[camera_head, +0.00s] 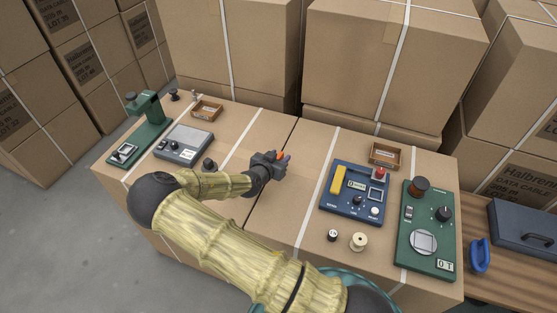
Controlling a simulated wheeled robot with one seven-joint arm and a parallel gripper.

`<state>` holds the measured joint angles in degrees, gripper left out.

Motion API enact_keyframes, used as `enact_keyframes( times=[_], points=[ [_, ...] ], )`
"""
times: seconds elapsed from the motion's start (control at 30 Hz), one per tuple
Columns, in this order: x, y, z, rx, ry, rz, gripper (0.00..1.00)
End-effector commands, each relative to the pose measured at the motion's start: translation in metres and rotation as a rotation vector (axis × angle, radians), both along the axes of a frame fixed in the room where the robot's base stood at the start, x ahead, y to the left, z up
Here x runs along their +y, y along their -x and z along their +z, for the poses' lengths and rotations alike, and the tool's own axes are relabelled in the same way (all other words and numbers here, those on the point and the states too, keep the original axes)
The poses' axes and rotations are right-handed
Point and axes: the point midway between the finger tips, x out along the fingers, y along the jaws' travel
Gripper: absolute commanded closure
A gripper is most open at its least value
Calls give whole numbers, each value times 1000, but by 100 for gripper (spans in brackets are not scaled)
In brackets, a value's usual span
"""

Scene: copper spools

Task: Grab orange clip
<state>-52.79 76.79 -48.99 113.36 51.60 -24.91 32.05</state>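My gripper (284,162) is at the end of my yellowish arm, low over the cardboard box top near the middle of the work surface. A small orange thing, likely the orange clip (280,155), shows at the gripper's fingers. The fingers hide part of it. I cannot tell whether the fingers are closed on it or only around or beside it, nor whether it touches the box top.
Right of the gripper stand a blue device (345,207), a green device (410,250), a small open wooden box (384,150) and a cream spool (358,241). To the left are a grey device (184,148), a green press (150,117) and another wooden box (206,108).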

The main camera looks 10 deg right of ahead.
Motion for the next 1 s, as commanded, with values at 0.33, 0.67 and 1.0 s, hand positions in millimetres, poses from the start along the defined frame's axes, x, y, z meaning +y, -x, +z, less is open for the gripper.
enact_keyframes(
  times=[0.33, 0.67, 1.0],
  points=[
    [-1, -1, -1, 0, 0, 0, 60],
    [-1, -1, -1, 0, 0, 0, 84],
    [-1, -1, -1, 0, 0, 0, 100]
  ],
)
